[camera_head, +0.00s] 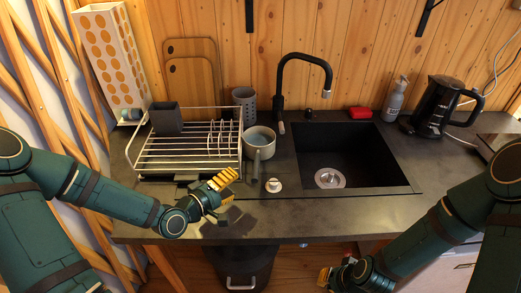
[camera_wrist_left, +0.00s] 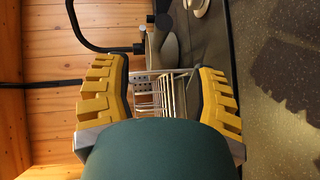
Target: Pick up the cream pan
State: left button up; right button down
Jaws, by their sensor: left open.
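The cream pan (camera_head: 259,142) stands upright on the dark counter, just right of the dish rack, with its handle pointing toward the front edge. My left gripper (camera_head: 222,187) is open and empty, in front of the rack and to the left of the pan handle, apart from it. In the left wrist view, my left gripper's yellow fingers (camera_wrist_left: 160,78) are spread wide, and the pan (camera_wrist_left: 169,48) shows beyond them near the top. My right gripper (camera_head: 328,279) is low at the bottom edge, in front of the counter, and mostly hidden by its arm.
A wire dish rack (camera_head: 185,155) stands left of the pan. A small white cup (camera_head: 274,185) is close to the handle's right. The black sink (camera_head: 347,158) and faucet (camera_head: 281,95) are to the right. A grey perforated holder (camera_head: 244,105) stands behind the pan.

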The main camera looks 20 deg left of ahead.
aim_at(256, 168)
pick_arm(q)
jog(key=x, duration=1.1)
jog(key=shift+w+a+b, duration=0.1)
jog(key=shift+b, duration=0.25)
jog(key=shift+r, duration=0.1)
grip_shut()
